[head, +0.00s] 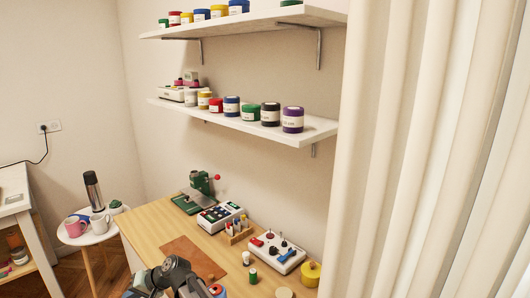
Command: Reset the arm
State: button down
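Part of my arm (175,274) shows at the bottom edge, in front of the wooden worktable (150,222). Its dark grey, rounded links are cut off by the picture's lower edge. I cannot make out my gripper's fingers, so I cannot see whether they hold anything.
The worktable carries a green press (197,190), a white keypad device (221,217), a white control box (277,252), a brown mat (193,256), small spools and a yellow pot (311,274). Shelves (245,123) with jars hang above. A curtain (420,150) closes the right side. A round side table (90,232) stands left.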

jog(key=s+a+f+y, duration=0.2)
jog(key=s+a+f, duration=0.3)
jog(key=s+f, duration=0.15)
jog(key=s+d+f+m+g+h, duration=0.25)
jog(key=s+d+f, duration=0.5)
jog(key=f, duration=0.45)
jog(key=s+d+f+m+g+h, duration=0.1)
jog(key=s+d+f+g+h, duration=0.15)
jog(key=s+d+f, duration=0.75)
jog(key=s+d+f+n+g+h, duration=0.3)
jog(key=s+d+g, duration=0.3)
jog(key=s+d, duration=1)
jog(key=w+d+f+m+t+h, duration=0.1)
jog(key=w+d+f, duration=0.1)
jog(key=d, duration=0.8)
jog(key=w+d+f+t+h, duration=0.1)
jog(key=d+f, duration=0.3)
jog(key=d, duration=0.6)
jog(key=w+d+f+m+t+h, duration=0.1)
jog(key=w+d+f+t+h, duration=0.1)
jog(key=d, duration=0.8)
jog(key=shift+w+f+m+t+h, duration=0.3)
jog(key=shift+f+m+h, duration=0.1)
jog(key=shift+f, duration=0.45)
